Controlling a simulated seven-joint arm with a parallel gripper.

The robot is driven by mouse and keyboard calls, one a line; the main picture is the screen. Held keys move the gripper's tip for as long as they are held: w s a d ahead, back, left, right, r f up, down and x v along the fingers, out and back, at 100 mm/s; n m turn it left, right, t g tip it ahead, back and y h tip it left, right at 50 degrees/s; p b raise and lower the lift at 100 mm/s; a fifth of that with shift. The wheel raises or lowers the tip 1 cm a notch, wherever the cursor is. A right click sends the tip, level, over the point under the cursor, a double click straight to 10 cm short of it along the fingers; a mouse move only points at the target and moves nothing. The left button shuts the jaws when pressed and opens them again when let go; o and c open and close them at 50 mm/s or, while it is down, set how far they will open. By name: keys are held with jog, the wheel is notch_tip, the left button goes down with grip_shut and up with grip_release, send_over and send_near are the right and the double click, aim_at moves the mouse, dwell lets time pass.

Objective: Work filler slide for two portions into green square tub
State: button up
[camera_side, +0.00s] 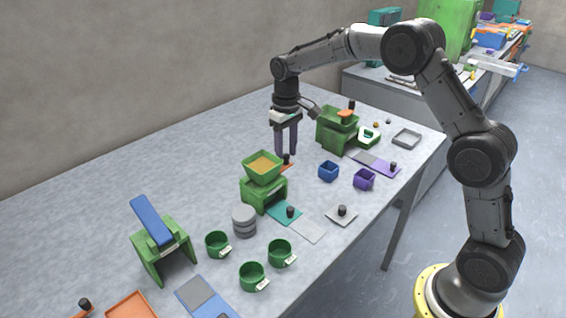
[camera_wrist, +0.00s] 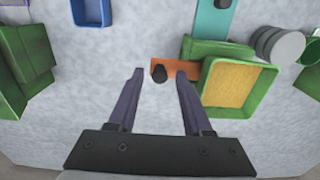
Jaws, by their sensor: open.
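The filler is a green stand with a square green hopper (camera_side: 262,168) of yellow-tan powder, also in the wrist view (camera_wrist: 236,86). An orange slide (camera_side: 288,167) with a black knob sticks out of its side; the slide (camera_wrist: 181,66) and knob (camera_wrist: 159,73) show in the wrist view. My gripper (camera_side: 286,154) is open and points down at the slide. In the wrist view its fingertips (camera_wrist: 159,72) lie either side of the knob, with gaps. A small green tub with a white label (camera_side: 369,135) stands by the rear green machine; its square shape is hard to confirm.
Blue (camera_side: 328,171) and purple (camera_side: 364,179) tubs stand right of the filler. Green round cups (camera_side: 252,276), a grey cylinder (camera_side: 244,220) and a teal slide plate (camera_side: 281,212) are in front. A rear green machine (camera_side: 337,132) stands behind.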

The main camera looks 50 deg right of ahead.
jog(key=shift+r, duration=3.4)
jog(key=shift+a+r, duration=0.1)
jog(key=shift+r, duration=0.25)
notch_tip(320, 180, up, 8)
jog(key=t, duration=0.2)
send_over(286, 155)
jog(key=s+a, duration=0.1)
jog(key=s, duration=0.3)
jog(key=s+a+r+t, duration=0.1)
jog(key=s+r, duration=0.2)
jog(key=s, duration=0.4)
jog(key=s+a+r+t, duration=0.1)
jog(key=s+r, duration=0.2)
jog(key=s, duration=0.3)
jog(key=s+f, duration=0.5)
jog(key=s, duration=0.3)
jog(key=s+f+t, duration=0.1)
jog(key=s+f, duration=0.4)
jog(key=s, duration=0.3)
jog(key=shift+s+a+f+t, duration=0.25)
jog(key=shift+a+t, duration=0.05)
